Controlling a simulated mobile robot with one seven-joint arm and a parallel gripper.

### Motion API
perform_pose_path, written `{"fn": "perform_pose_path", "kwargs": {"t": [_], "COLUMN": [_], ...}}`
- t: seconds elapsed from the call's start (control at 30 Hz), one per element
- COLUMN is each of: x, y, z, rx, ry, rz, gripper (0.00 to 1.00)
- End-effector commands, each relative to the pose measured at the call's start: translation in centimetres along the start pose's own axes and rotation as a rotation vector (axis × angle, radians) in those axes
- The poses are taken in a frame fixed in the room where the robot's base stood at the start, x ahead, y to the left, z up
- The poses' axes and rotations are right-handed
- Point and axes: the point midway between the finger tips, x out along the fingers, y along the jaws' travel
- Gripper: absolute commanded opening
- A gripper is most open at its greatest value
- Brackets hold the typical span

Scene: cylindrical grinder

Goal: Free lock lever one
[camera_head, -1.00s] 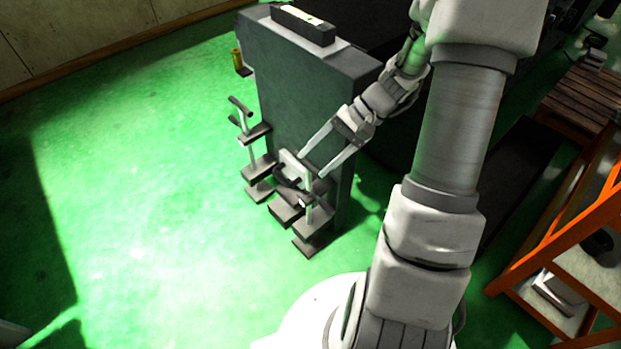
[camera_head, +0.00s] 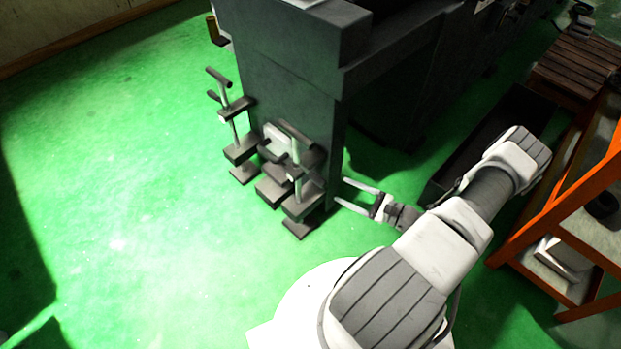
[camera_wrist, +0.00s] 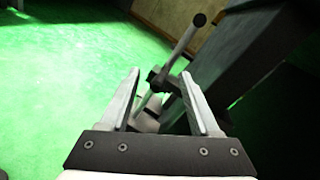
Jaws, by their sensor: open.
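Two lever assemblies are on the end of the grey machine in the head view. The left one has a dark T-shaped handle (camera_head: 218,77) on a thin upright rod. The right one has a dark bar handle (camera_head: 296,132) above a pale rod and stacked dark blocks. I cannot tell which is lock lever one. My gripper (camera_head: 341,191) is open and empty, to the right of the right assembly and apart from it. In the wrist view, a lever handle (camera_wrist: 186,38) slants up beyond the open fingertips of my gripper (camera_wrist: 161,73). Its lower part shows between the fingers.
The grey machine (camera_head: 285,85) stands at the upper middle, with a dark trough (camera_head: 490,140) to its right. An orange frame (camera_head: 560,215) with shelves is at the right edge. The green floor (camera_head: 130,200) on the left is clear.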

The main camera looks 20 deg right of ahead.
Motion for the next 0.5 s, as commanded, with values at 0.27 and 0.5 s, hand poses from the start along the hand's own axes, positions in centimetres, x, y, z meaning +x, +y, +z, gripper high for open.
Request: {"fn": "perform_pose_path", "kwargs": {"t": [0.27,0.5], "x": [-1.3,0.0], "y": [2.8,2.6], "z": [-5.5,-6.0], "rx": [0.108,0.118], "ry": [0.018,0.019], "rz": [-0.218,-0.238], "gripper": [0.63,0.63]}}
